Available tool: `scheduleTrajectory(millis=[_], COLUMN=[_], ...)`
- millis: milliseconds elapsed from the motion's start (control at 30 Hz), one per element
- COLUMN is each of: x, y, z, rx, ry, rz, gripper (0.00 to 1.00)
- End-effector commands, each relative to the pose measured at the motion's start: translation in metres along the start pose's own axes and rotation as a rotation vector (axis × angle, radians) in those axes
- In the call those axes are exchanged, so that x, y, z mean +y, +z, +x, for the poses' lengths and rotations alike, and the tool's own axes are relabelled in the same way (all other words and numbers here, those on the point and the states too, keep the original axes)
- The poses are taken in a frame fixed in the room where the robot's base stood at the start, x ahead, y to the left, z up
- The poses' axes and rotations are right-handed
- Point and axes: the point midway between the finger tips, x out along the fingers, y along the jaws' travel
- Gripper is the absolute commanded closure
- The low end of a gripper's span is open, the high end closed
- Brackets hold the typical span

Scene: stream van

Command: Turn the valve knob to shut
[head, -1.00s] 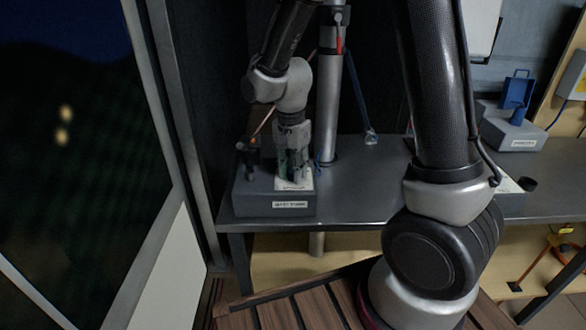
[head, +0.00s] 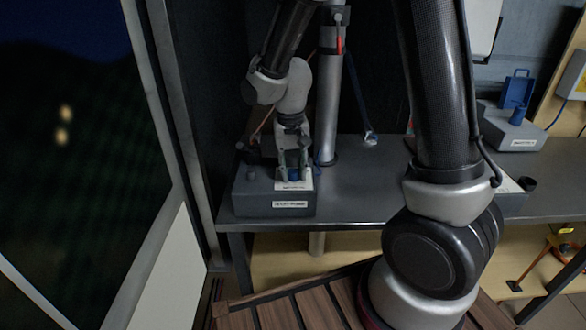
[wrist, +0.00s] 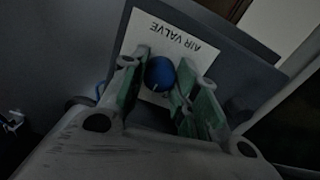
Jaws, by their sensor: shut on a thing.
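The valve knob (wrist: 160,74) is blue and round. It stands on a white label reading "AIR VALVE" (wrist: 172,38) on top of a grey box (head: 252,202). My gripper (wrist: 160,88) points down at the box with one finger on each side of the knob, and is shut on it. In the head view my gripper (head: 294,172) is over the right part of the box, and the blue knob (head: 294,175) shows between its fingers. The knob's pointer direction is too dark to read.
A dark fitting (head: 250,150) stands at the box's left rear. A grey pole (head: 328,100) rises just behind my gripper. Another grey box (head: 512,135) with a blue part stands at the far right. The bench (head: 370,185) between is mostly clear.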

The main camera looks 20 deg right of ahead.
Motion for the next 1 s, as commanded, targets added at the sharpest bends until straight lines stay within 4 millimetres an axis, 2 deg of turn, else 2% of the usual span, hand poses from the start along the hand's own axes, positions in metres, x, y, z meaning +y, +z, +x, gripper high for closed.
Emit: scheduleTrajectory(millis=[600,1000], x=[0.0005,0.0009], y=[0.0004,0.0004], z=[-0.0003,-0.0002], rx=[0.023,0.032], ry=[0.000,0.000], rz=[-0.569,-0.804], gripper=[0.94,0.94])
